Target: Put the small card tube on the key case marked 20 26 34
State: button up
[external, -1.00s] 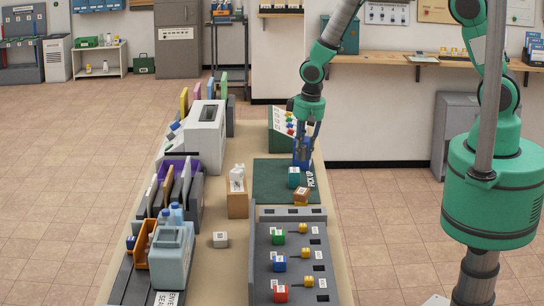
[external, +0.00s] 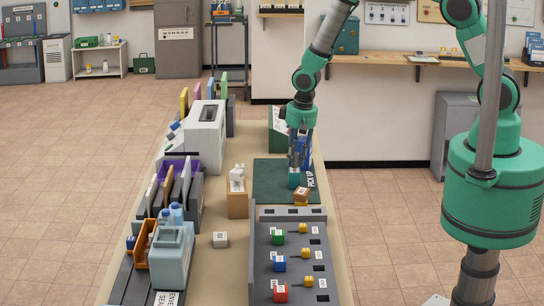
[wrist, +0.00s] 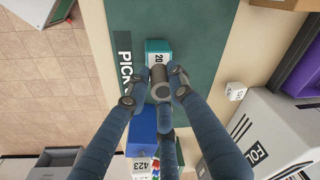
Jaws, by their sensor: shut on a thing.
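The key case is a small teal block (external: 294,181) with a white label on the green pick-up mat. In the wrist view the teal case (wrist: 158,47) shows a label starting with 20; the rest is covered. My gripper (external: 295,168) points down right over the case. In the wrist view my gripper (wrist: 157,92) is shut on a short grey round piece, which seems to be the small card tube (wrist: 160,78). The tube overlaps the case's near edge in that view. I cannot tell whether they touch. The tube is hard to make out in the external view.
The green mat (external: 268,178) reads PICK UP. An orange-brown labelled box (external: 301,196) stands just in front of the case. A blue box (wrist: 142,146) marked 423 stands close behind my fingers. A wooden block with white pieces (external: 237,203) stands left of the mat.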

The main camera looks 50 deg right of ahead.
jog(key=shift+f, duration=0.45)
jog(key=o, duration=0.8)
jog(key=shift+f, duration=0.1)
jog(key=shift+c, duration=0.2)
jog(key=shift+r, duration=0.2)
notch_tip(320, 180, up, 12)
jog(key=s, duration=0.1)
jog(key=shift+s+f, duration=0.15)
jog(key=shift+s, duration=0.15)
jog(key=shift+d, duration=0.15)
dwell(0.4)
